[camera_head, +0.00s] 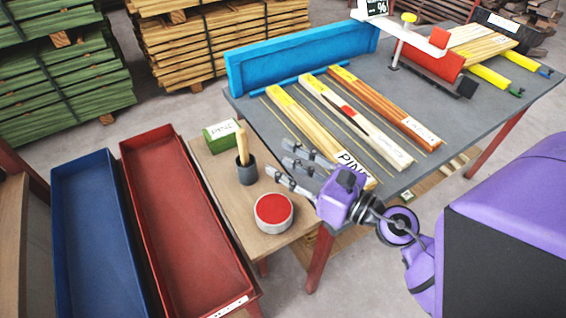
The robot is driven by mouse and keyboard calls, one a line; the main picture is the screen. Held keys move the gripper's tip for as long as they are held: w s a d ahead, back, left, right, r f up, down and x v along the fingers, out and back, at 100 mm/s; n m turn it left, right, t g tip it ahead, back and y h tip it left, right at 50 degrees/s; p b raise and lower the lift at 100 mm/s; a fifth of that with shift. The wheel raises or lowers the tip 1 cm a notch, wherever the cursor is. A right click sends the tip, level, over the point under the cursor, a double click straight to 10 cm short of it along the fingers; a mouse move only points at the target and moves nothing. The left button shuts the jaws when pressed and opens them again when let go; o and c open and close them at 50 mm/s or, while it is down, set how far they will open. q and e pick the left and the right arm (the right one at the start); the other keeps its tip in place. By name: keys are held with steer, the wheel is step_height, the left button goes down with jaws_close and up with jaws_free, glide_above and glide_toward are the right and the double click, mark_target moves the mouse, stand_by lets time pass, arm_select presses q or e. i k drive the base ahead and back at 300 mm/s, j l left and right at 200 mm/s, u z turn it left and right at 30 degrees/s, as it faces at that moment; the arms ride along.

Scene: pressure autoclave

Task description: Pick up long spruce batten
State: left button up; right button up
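Several long wooden strips lie side by side on the grey workbench (255,112). A yellowish strip group (305,130) lies at the left, its near-end label appearing to read PINE. A pale strip group (365,130) with a dark and red mark lies in the middle, and a reddish-brown one (385,105) lies to its right. I cannot tell which is the long spruce batten. My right gripper (277,157) is open and looks empty, its fingers spread near the bench's left edge, close to the yellowish strips in the picture. My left gripper is not in view.
Red (185,220) and blue (95,240) troughs stand at left.

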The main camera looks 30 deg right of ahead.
mark_target(399, 160)
steer(key=z, duration=1.35)
